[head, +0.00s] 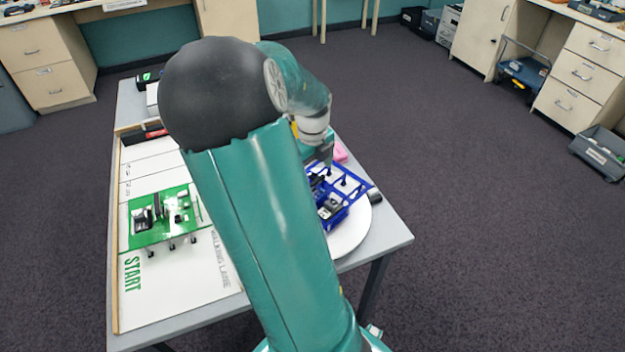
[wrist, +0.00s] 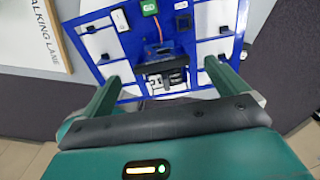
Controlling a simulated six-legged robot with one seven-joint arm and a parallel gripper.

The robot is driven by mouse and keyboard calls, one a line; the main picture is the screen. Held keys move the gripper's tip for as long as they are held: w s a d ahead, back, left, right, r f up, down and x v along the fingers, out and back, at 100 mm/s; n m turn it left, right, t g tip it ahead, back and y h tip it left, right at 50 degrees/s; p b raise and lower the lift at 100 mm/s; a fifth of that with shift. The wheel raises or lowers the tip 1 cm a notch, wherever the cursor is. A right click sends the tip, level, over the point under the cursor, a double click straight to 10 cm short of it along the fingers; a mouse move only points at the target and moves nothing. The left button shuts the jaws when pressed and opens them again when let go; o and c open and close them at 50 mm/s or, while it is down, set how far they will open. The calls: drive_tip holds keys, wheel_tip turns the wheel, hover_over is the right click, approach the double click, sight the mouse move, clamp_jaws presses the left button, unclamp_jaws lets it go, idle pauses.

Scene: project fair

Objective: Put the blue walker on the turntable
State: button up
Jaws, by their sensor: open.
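The blue walker (head: 346,200), an open blue frame with dark parts in its middle, is over the white round turntable (head: 349,236) and appears to rest on it. My arm hides its left side in the head view. In the wrist view the walker (wrist: 130,42) fills the upper middle, with a green block and a dark mechanism on it. My gripper (wrist: 161,76) is open, its two fingers apart on either side of the walker's near middle part. I cannot tell whether the fingers touch it. In the head view my gripper is mostly hidden behind my arm.
A green walker (head: 160,222) stands on the white walking lane board (head: 175,290) at the left of the table. A black cylinder (head: 375,195) and a pink item (head: 340,152) are by the turntable. Open carpet (head: 480,230) lies to the right.

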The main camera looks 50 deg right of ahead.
wheel_tip(320, 180, up, 7)
drive_tip(key=w+a+r+n+t+y, duration=0.1)
drive_tip(key=w+a+r+n, duration=0.15)
drive_tip(key=a+n, duration=0.7)
drive_tip(key=w+a+r+n+t, duration=0.1)
drive_tip(key=a+r+n+t, duration=0.15)
drive_tip(key=a+n, duration=0.75)
drive_tip(key=s+a+r+n+t, duration=0.1)
drive_tip(key=s+a+r+n, duration=0.1)
drive_tip(key=a+n, duration=0.6)
drive_tip(key=s+a+r+n+t+h, duration=0.1)
drive_tip(key=s+a+n, duration=0.3)
drive_tip(key=a+n, duration=0.4)
drive_tip(key=shift+s+a+r+n, duration=0.25)
drive_tip(key=shift+r+n, duration=0.35)
drive_tip(key=shift+n, duration=0.45)
drive_tip(key=shift+d, duration=0.2)
